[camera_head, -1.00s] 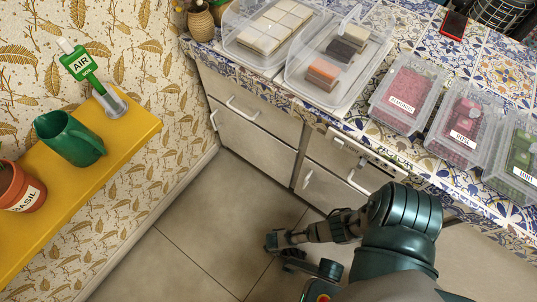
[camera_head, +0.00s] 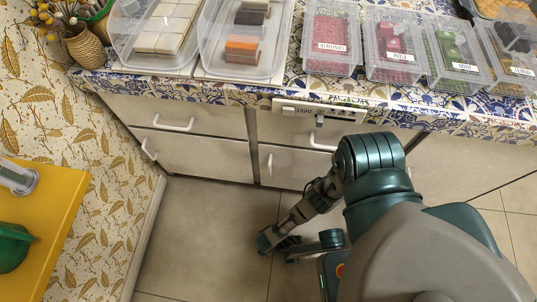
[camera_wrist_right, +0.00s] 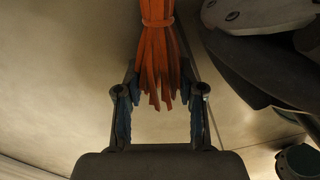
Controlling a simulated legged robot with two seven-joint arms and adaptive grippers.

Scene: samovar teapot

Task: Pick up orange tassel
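An orange tassel (camera_wrist_right: 158,55) of flat strands, bound by a band, hangs from the top of the right wrist view. Its upper end is cut off by the frame. My right gripper (camera_wrist_right: 159,88) is open. Its two fingers stand apart, one on each side of the tassel's loose lower ends. I cannot tell whether the strands lie between the fingers or beyond them. In the head view, my right gripper (camera_head: 279,243) is low over the floor in front of the drawers. The tassel does not show there. My left gripper is not in view.
A tiled counter (camera_head: 290,88) carries several clear containers, including the almonds container (camera_head: 331,35) and one with orange and dark blocks (camera_head: 246,40). Drawers (camera_head: 195,150) are below. A yellow shelf (camera_head: 40,220) is at the left. Floor (camera_head: 205,235) is clear between.

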